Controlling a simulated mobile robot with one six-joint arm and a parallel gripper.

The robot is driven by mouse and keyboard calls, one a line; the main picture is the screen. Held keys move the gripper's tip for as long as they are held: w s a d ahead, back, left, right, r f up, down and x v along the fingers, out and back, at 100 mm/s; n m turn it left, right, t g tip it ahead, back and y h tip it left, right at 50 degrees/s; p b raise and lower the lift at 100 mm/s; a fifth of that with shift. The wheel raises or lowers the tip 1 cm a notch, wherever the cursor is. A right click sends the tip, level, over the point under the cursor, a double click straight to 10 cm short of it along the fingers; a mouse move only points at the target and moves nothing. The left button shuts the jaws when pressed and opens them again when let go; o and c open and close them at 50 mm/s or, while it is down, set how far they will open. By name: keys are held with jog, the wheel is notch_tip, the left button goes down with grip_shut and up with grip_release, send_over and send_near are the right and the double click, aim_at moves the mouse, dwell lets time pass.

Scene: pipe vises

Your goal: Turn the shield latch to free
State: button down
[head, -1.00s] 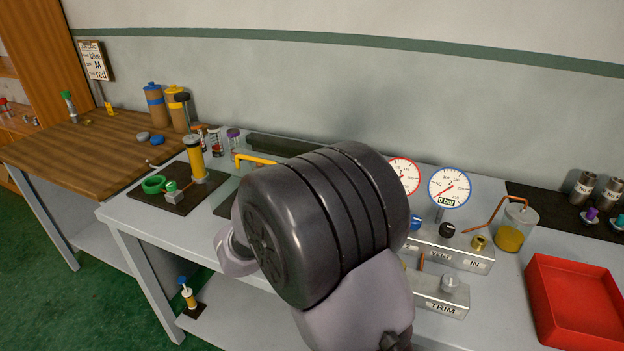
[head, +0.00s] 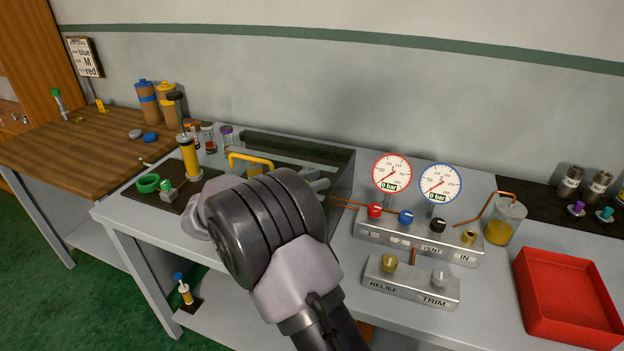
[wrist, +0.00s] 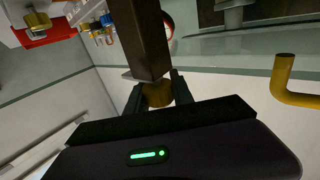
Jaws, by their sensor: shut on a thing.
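In the wrist view, my gripper (wrist: 159,96) is shut on a small brass-coloured piece (wrist: 158,93), which I take for the shield latch. One dark finger stands on each side of it. The piece sits at the end of a dark brown bar (wrist: 148,40); whether it is at locked or free cannot be read. The shield's yellow handle (wrist: 284,85) is to the right, apart from my gripper. In the head view, the yellow handle (head: 250,158) shows behind my arm, which hides the latch.
Right of my arm are a valve block (head: 415,239) with knobs, two gauges (head: 391,173) (head: 438,183), a relief and trim block (head: 411,286) and a red tray (head: 568,296). On the left stand a yellow hand pump (head: 190,158) and a green ring (head: 148,183).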

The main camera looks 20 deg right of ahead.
jog(key=shift+r, duration=0.15)
jog(key=c, duration=1.1)
grip_release()
jog(key=shift+d, duration=0.15)
jog(key=shift+a, duration=0.2)
jog(key=p+v, duration=0.5)
jog(key=v, duration=1.2)
jog(key=shift+a, duration=0.1)
